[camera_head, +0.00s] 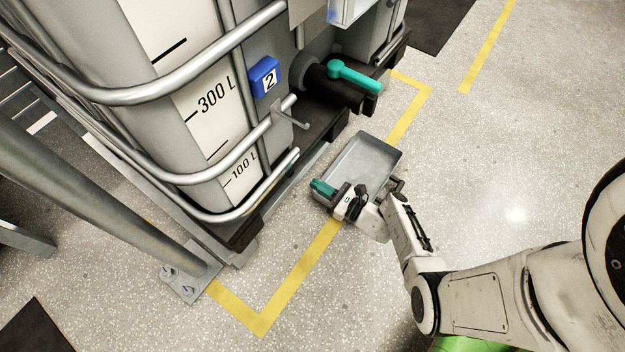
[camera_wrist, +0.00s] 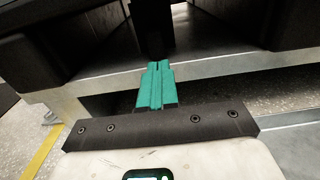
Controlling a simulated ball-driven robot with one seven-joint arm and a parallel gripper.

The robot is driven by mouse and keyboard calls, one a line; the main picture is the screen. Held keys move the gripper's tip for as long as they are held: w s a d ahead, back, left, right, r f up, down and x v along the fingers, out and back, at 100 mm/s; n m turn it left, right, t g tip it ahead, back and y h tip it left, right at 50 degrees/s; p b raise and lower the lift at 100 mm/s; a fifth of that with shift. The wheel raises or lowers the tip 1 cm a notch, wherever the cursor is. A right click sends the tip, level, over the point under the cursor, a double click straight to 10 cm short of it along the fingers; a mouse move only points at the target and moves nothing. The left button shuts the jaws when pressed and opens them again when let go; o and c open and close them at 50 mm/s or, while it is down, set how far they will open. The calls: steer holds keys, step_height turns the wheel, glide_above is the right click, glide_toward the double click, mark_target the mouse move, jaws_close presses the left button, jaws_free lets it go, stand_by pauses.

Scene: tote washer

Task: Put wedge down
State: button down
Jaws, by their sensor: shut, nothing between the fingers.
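My gripper (camera_head: 322,187) reaches over the near left edge of a grey metal tray (camera_head: 372,162) on the floor, low beside the big container's base. Its teal fingertips are closed together, with a seam between them and nothing held. In the wrist view the fingertips (camera_wrist: 157,86) point at a pale metal edge (camera_wrist: 215,66) under the container. A dark upright piece (camera_wrist: 153,30) stands just beyond them; I cannot tell whether it is the wedge or part of the base. I make out no wedge for certain in either view.
The caged container (camera_head: 215,95) stands on a dark base at the left, with a black valve and teal handle (camera_head: 353,77) above the tray. A blue "2" tag (camera_head: 265,77) is on it. A steel post (camera_head: 90,190) stands left. Open floor lies right.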

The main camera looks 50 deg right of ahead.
steer(key=s+p, duration=0.1)
steer(key=s, duration=0.6)
steer(key=shift+s, duration=0.25)
steer(key=shift+d, duration=0.1)
